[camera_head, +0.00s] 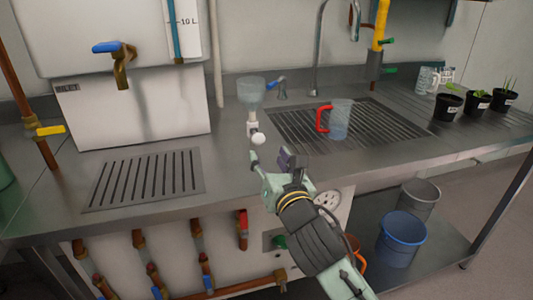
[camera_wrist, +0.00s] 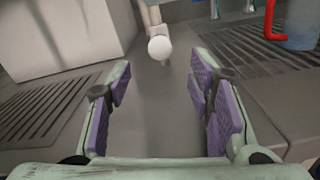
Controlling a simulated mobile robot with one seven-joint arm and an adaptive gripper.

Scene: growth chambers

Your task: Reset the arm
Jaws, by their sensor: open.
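My gripper (camera_head: 268,158) is open and empty above the front part of the steel counter, in the middle of the head view. In the wrist view my gripper (camera_wrist: 160,92) shows both purple-padded fingers wide apart, with only bare counter between them. My arm reaches up from the lower right of the head view. A white round knob (camera_head: 258,138) on a small fitting lies just beyond the fingertips, apart from them; it also shows in the wrist view (camera_wrist: 159,48).
A clear jug with a red handle (camera_head: 340,120) stands on the right drain grate (camera_head: 400,122). A white tank (camera_head: 130,105) stands at left behind another grate (camera_head: 145,180). Potted plants (camera_head: 477,101) stand far right. Buckets (camera_head: 401,236) sit on the lower shelf. Valved pipes (camera_head: 241,232) line the front below the counter.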

